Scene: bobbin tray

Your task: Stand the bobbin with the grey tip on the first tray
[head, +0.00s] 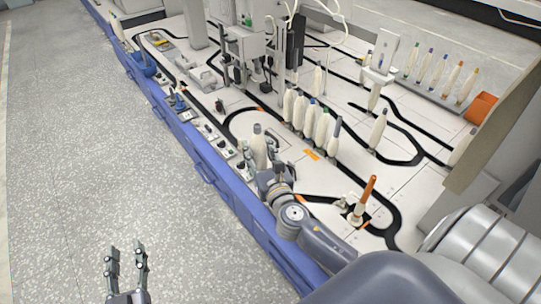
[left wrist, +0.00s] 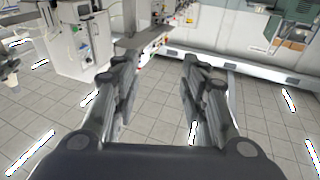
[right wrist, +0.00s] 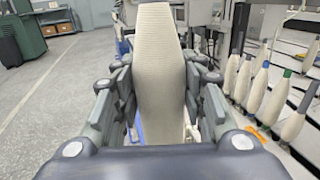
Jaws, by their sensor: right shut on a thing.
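My right gripper (head: 264,168) is shut on a cream bobbin (head: 259,150) with a grey tip (head: 257,128). The bobbin is upright over the near edge of the white machine top. My left gripper (head: 127,262) is open and empty above the floor at lower left. It also shows open in the left wrist view (left wrist: 160,90). Several bobbins (head: 307,120) stand in a row on the black track. I cannot tell which piece is the first tray.
A rack (head: 425,88) of colour-tipped bobbins is at the back right. Small fittings (head: 219,144) line the blue-sided front edge. Bare white surface lies inside the near loop.

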